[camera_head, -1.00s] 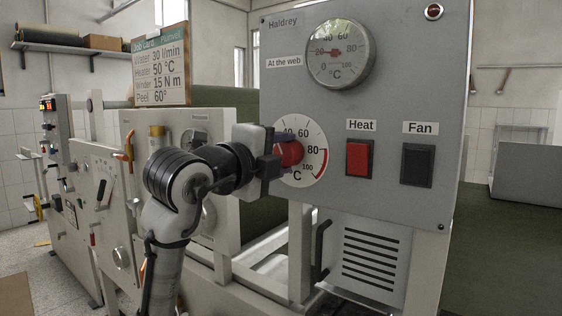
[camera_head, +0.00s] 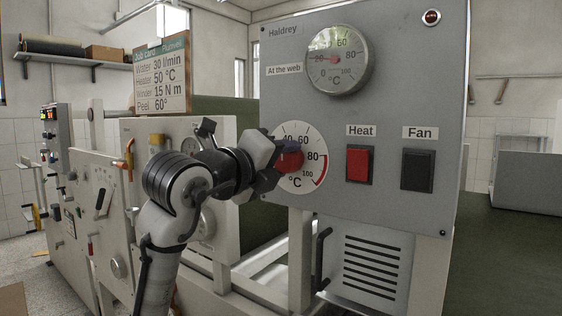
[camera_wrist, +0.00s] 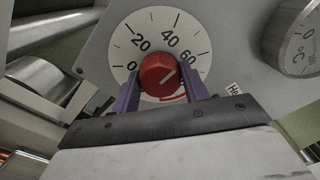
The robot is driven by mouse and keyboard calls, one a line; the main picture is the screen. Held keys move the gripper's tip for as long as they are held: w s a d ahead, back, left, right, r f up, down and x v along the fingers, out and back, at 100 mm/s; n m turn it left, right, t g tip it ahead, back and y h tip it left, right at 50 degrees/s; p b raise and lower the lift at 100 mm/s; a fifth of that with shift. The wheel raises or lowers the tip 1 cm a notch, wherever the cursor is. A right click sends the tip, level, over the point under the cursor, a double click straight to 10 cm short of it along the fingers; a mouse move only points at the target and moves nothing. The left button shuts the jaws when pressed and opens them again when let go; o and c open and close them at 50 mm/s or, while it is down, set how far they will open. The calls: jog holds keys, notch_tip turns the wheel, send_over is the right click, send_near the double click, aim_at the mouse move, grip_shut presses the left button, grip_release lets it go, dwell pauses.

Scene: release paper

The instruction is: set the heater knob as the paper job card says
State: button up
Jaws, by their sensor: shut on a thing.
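The red heater knob (camera_wrist: 158,75) sits in the middle of a white dial (camera_wrist: 125,45) marked in °C. My gripper (camera_wrist: 160,98) is shut on the knob, with a purple finger on each side. In the wrist view the knob's pale line points up and right, about toward the 60; the exact tick is hard to tell. In the head view my gripper hides the dial's left part, and the knob (camera_head: 291,160) shows partly. The job card (camera_head: 160,78) stands at upper left and reads Water 30 l/min, Heater 50 °C, Winder 15 N m, Peel 60°.
The grey panel (camera_head: 405,90) carries a round gauge (camera_head: 338,58) labelled "At the web", its needle near 20. Below are a red Heat switch (camera_head: 358,163) and a dark Fan switch (camera_head: 417,170). A black handle (camera_head: 321,254) and vent (camera_head: 373,260) lie beneath.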

jog(key=shift+f, duration=0.1)
jog(key=o, duration=1)
jog(key=b+v, duration=0.3)
jog(key=v, duration=1.1)
